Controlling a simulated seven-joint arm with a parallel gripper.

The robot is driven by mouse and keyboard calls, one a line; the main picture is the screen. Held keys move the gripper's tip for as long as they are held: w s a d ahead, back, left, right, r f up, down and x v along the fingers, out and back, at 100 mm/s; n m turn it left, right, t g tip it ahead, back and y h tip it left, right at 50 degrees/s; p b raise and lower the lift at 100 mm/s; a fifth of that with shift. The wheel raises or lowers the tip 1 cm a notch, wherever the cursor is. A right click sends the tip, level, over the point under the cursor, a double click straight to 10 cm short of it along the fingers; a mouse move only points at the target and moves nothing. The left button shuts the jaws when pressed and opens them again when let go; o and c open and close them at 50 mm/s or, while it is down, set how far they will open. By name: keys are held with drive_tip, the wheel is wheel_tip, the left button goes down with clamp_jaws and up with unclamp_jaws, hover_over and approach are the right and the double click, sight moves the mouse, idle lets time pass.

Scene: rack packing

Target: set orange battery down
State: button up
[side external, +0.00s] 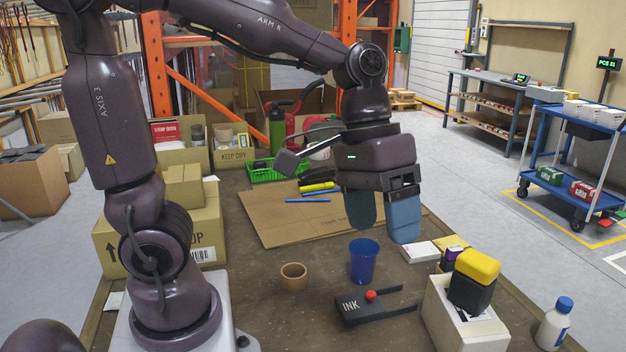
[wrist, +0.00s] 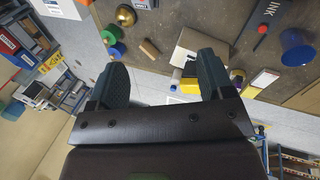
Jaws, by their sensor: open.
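The battery (side external: 474,278), with a yellow-orange top and a black body, stands upright on a white box (side external: 450,326) at the front right of the table. Nothing touches it from above. My gripper (side external: 385,232) is open and empty, with its blue fingers pointing down, above and to the left of the battery. In the wrist view the gripper (wrist: 163,66) shows its fingers wide apart.
A white bottle (side external: 554,323) is at right. Flat cardboard (side external: 290,222) lies behind.

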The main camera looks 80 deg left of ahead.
drive_tip(key=s+a+r+m+t+y, duration=0.2)
drive_tip(key=s+a+t+y, duration=0.1)
drive_tip(key=s+a, duration=0.3)
drive_tip(key=shift+s+a+t+y, duration=0.3)
drive_tip(key=shift+s+a+t, duration=0.05)
drive_tip(key=shift+a+t, duration=0.5)
drive_tip(key=shift+r, duration=0.1)
